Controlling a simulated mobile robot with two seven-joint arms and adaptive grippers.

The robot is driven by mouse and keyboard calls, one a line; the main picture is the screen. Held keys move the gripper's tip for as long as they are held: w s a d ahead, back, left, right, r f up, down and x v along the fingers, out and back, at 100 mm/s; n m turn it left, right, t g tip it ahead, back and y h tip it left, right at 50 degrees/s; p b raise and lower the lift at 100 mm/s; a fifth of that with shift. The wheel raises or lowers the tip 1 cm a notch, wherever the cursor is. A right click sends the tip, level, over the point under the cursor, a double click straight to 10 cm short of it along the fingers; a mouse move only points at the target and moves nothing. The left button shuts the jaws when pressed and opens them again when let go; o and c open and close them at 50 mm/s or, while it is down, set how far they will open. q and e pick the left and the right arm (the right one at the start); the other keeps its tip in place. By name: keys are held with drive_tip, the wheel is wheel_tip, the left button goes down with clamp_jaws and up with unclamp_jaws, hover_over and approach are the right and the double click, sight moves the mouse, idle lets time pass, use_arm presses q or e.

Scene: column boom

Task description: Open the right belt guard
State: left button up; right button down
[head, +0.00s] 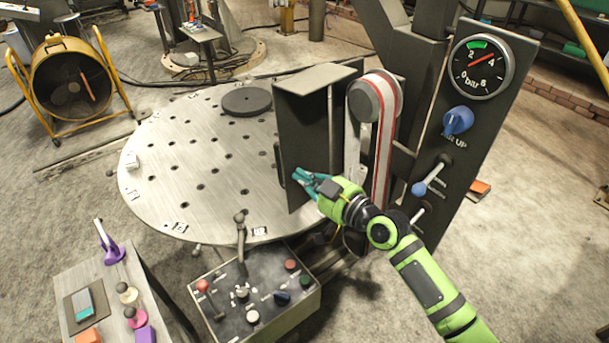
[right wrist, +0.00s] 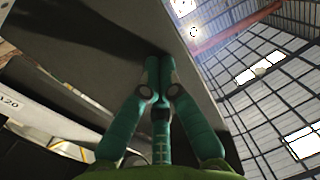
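The right belt guard (head: 305,125) is a dark grey metal cover with a bent top flange. It stands swung out to the left of the belt (head: 378,130), which shows uncovered on its pulleys. My right gripper (head: 303,178) is at the lower part of the guard's face, fingers pointing left. In the right wrist view my right gripper (right wrist: 158,68) has its green fingertips drawn together against or very near the guard's grey panel (right wrist: 110,50). I see nothing between the fingertips. A small dark part (head: 280,165) shows at the guard's left edge. My left gripper is not in view.
A round perforated table (head: 215,165) lies left of the guard, with a dark disc (head: 246,100) on it. A control box (head: 255,300) with a lever stands in front. A panel with a gauge (head: 482,66) and blue knob (head: 457,120) rises at the right.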

sight(291, 172)
drive_tip(key=b+x, duration=0.3)
drive_tip(key=shift+a+f, duration=0.2)
drive_tip(key=shift+a, duration=0.15)
drive_tip(key=shift+w+a+r, duration=0.15)
drive_tip(key=shift+w+a, duration=0.1)
drive_tip(key=shift+s+d, duration=0.1)
